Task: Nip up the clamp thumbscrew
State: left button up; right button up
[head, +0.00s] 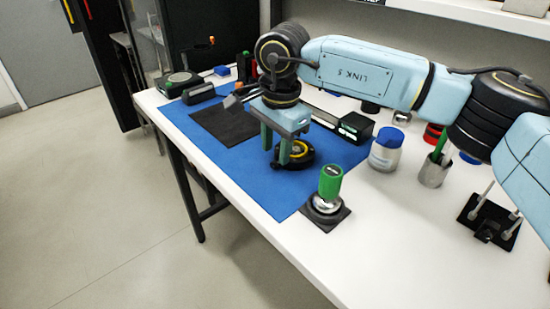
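My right gripper (276,156) points down over the blue mat (235,162), its two grey-green fingers apart with a gap between them. The fingertips are at a low black round piece with a yellow ring (297,151), partly hidden by the fingers; I cannot tell whether they touch it. I cannot make out the clamp thumbscrew for certain. A small part with an orange top (239,86) stands just left of my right wrist, near a dark rail device, partly hidden. My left gripper is not in view.
A blue-lidded jar (386,149) and a metal cup (434,170) stand to the right. A black pad (225,124) lies on the mat. The near right tabletop (375,240) is clear.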

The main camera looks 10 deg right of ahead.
aim_at(275, 162)
jog(key=shift+w+a+f, duration=0.1)
jog(key=shift+w+f, duration=0.05)
jog(key=shift+f, duration=1.35)
jog(key=shift+c, duration=0.3)
grip_shut()
